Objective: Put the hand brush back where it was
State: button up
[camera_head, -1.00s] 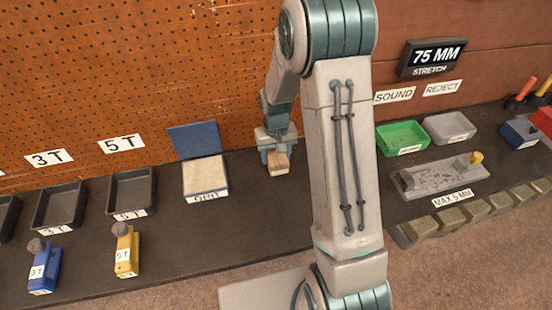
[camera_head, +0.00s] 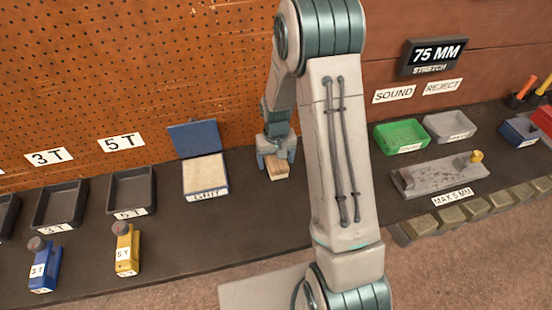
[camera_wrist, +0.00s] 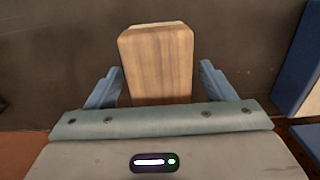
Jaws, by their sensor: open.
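The hand brush (camera_head: 279,172) shows as a pale wooden block at the back of the dark bench, below the pegboard. It appears to rest on the bench. In the wrist view its wooden body (camera_wrist: 157,62) lies between the fingers, with a lighter strip at its far end. My gripper (camera_head: 276,160) is open around the brush. In the wrist view the blue fingers of my gripper (camera_wrist: 160,82) stand apart on both sides, with a gap between each finger and the wood. The brush's underside is hidden.
An open blue box (camera_head: 205,175) with a pale pad stands left of the brush. Black trays (camera_head: 131,190) and small blue and yellow blocks lie farther left. Green (camera_head: 400,137) and grey (camera_head: 450,127) trays stand right of my arm. Bare bench lies in front of the brush.

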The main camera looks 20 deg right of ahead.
notch_tip(320, 180, up, 12)
jog(key=f, duration=0.1)
jog(key=s+r+t, duration=0.1)
jog(key=s+r, duration=0.5)
jog(key=s, duration=0.4)
jog(key=s+r+t, duration=0.2)
jog(key=s+r, duration=0.5)
jog(key=s, duration=0.4)
dwell(0.5)
